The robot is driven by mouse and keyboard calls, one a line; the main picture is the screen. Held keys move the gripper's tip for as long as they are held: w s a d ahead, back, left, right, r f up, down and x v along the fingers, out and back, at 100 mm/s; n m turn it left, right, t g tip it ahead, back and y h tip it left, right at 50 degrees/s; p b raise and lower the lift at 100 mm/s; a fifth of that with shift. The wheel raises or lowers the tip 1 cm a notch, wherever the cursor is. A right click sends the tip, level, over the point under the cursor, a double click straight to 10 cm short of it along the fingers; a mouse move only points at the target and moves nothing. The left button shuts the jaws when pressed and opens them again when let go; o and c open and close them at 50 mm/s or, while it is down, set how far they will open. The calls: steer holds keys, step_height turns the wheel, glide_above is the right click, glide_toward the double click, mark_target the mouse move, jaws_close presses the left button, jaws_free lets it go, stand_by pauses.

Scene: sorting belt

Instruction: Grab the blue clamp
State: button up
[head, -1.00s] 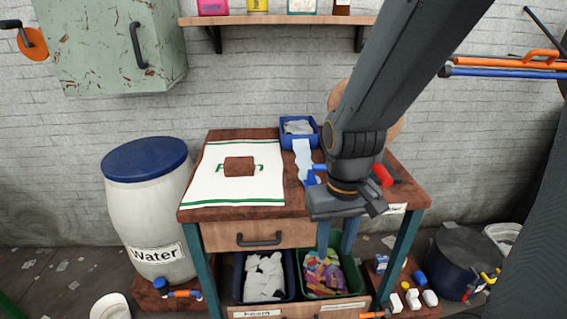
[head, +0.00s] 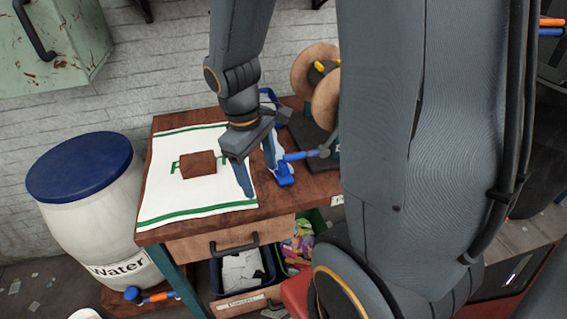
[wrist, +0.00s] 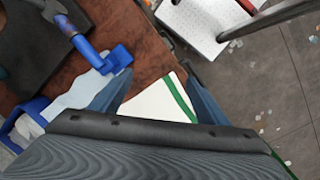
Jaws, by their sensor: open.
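The blue clamp (head: 283,170) lies on the brown wooden table, with a blue bar running to the right towards a dark device. In the wrist view the blue clamp (wrist: 103,58) is left of my gripper's fingers, outside the gap between them. My gripper (head: 246,184) points down above the right part of the white green-striped sheet, just left of the clamp. In the wrist view my gripper (wrist: 158,78) is open and empty, with bare sheet and table edge between its fingers.
A brown block (head: 197,164) sits on the sheet (head: 165,205). A dark device with a round wooden disc (head: 318,85) stands at the table's back right. A blue bin (head: 268,97) is behind the clamp. A water barrel (head: 85,215) stands left of the table.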

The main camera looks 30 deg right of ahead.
mark_target(280, 166)
steer(key=w+d+n+h+p, duration=0.1)
steer(key=d+n, duration=0.1)
steer(key=n, duration=0.1)
steer(key=w+d+f+n+h+p, duration=0.1)
steer(key=w+d+n, duration=0.1)
steer(key=d+n, duration=0.1)
steer(key=w+d+n+g+h+p, duration=0.1)
steer(key=w+d+n+p, duration=0.1)
steer(key=d+n, duration=0.1)
steer(key=shift+f, duration=0.35)
steer(key=shift+a+f+p+x, duration=0.1)
steer(key=shift+a+p+x, duration=0.1)
steer(key=shift+x, duration=0.65)
steer(key=shift+a+f+p+x, duration=0.1)
steer(key=shift+a+p+x, duration=0.1)
steer(key=shift+x, duration=0.7)
steer(key=shift+a+p+x, duration=0.1)
steer(key=shift+p+x, duration=0.1)
steer(key=shift+x, duration=0.65)
steer(key=c, duration=1.1)
steer(key=shift+r, duration=0.1)
